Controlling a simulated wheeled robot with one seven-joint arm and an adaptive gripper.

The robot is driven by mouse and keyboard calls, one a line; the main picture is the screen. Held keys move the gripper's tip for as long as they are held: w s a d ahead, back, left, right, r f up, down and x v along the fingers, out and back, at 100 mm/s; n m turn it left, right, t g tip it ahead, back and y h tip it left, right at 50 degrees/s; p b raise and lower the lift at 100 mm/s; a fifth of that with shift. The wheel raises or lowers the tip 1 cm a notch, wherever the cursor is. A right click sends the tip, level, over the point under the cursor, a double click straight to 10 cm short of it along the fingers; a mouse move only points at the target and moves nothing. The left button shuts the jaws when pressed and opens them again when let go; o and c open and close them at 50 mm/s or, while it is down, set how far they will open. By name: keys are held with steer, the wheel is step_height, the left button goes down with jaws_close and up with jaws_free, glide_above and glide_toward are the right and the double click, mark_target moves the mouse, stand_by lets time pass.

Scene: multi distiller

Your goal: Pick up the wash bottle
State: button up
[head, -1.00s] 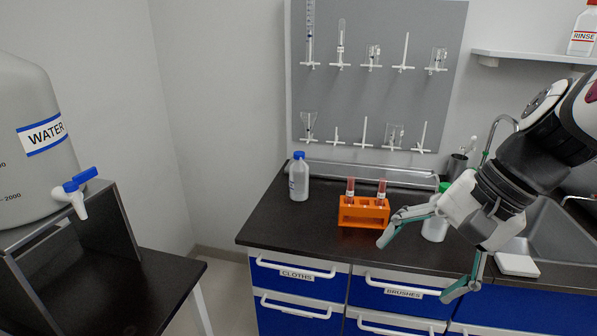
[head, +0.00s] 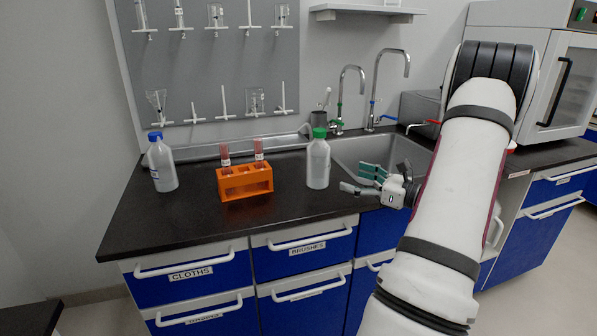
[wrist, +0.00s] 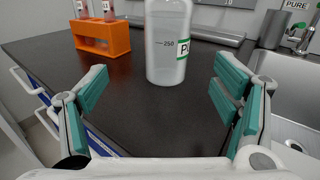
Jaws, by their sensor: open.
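A translucent white bottle with a green cap (head: 318,163) stands upright on the dark counter. In the wrist view the same bottle (wrist: 167,45) stands ahead, between the two finger directions, with a green-edged label starting "PU" and a 250 mark; its top is cut off. A second bottle with a blue cap (head: 161,163) stands at the counter's left. I cannot tell from the pictures which one is called the wash bottle. My gripper (head: 355,180) is open and empty, just right of the green-capped bottle, with teal finger pads spread; it appears not to touch it.
The sink (head: 375,152) with taps lies behind and right. A pegboard (head: 205,75) of glassware hangs behind. The counter's front strip (head: 200,225) is clear.

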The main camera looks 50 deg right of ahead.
mark_target(317, 164)
steer(key=shift+s+d+f+m+h, duration=0.15)
steer(key=shift+d+f+m+h, duration=0.15)
steer(key=shift+d, duration=0.15)
steer(key=shift+w, duration=0.35)
steer(key=w, duration=0.4)
steer(key=w+b, duration=0.1)
steer(key=w, duration=0.8)
steer(key=shift+a+r+b, duration=0.2)
steer(key=shift+a+b, duration=0.15)
steer(key=shift+b, duration=0.05)
steer(key=c, duration=1)
